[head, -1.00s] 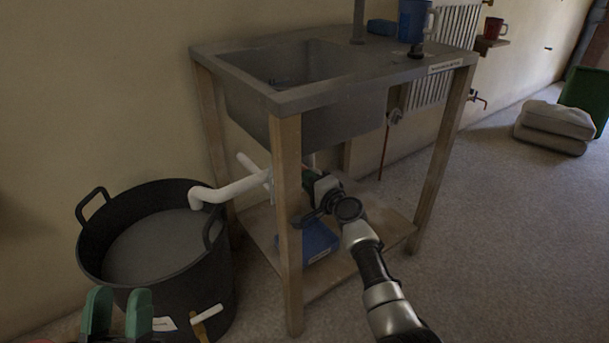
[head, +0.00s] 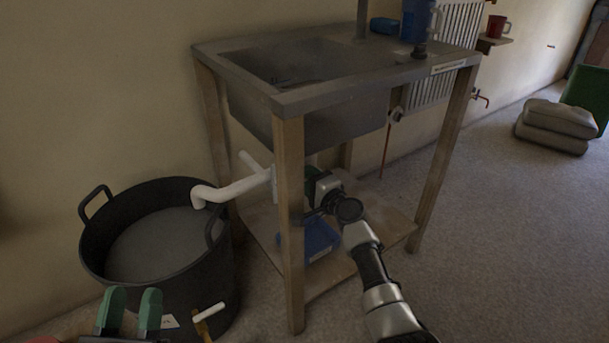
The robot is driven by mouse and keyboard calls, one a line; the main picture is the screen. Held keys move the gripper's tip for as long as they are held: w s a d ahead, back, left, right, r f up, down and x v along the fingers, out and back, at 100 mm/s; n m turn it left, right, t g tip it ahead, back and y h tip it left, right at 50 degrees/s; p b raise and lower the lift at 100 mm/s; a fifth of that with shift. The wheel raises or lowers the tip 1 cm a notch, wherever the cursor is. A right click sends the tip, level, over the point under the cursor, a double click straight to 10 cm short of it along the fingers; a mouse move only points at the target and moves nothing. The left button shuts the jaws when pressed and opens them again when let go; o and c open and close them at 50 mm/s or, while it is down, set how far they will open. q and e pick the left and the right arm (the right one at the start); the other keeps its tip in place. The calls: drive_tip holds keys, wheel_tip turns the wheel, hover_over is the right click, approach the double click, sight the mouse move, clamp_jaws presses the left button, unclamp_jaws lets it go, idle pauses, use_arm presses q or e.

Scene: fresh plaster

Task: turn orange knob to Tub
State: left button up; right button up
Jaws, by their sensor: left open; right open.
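I cannot make out the orange knob; the area under the sink is partly hidden by the front table leg and my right gripper. A white drain pipe (head: 238,188) runs from behind that leg to the rim of the black tub (head: 88,245), which holds grey material. My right gripper (head: 311,184) reaches under the sink beside the pipe. It is open, its fingers mostly hidden by its own wrist and the leg. My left gripper (head: 130,308) is open and empty, low in front of the tub, green fingertips up.
The wooden front leg (head: 290,235) stands between the tub and my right gripper. The sink (head: 320,108) is above it. A blue box (head: 320,238) sits on the lower shelf.

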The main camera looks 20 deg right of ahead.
use_arm(q)
wheel_tip(320, 180, down, 10)
drive_tip(key=a+g+y+p, duration=0.2)
drive_tip(key=g+y+p, duration=0.1)
drive_tip(key=g, duration=0.6)
drive_tip(key=shift+s, duration=0.4)
use_arm(e)
drive_tip(key=v, duration=1.1)
drive_tip(key=shift+s+d, duration=0.2)
drive_tip(key=shift+d, duration=0.1)
drive_tip(key=shift+f, duration=0.1)
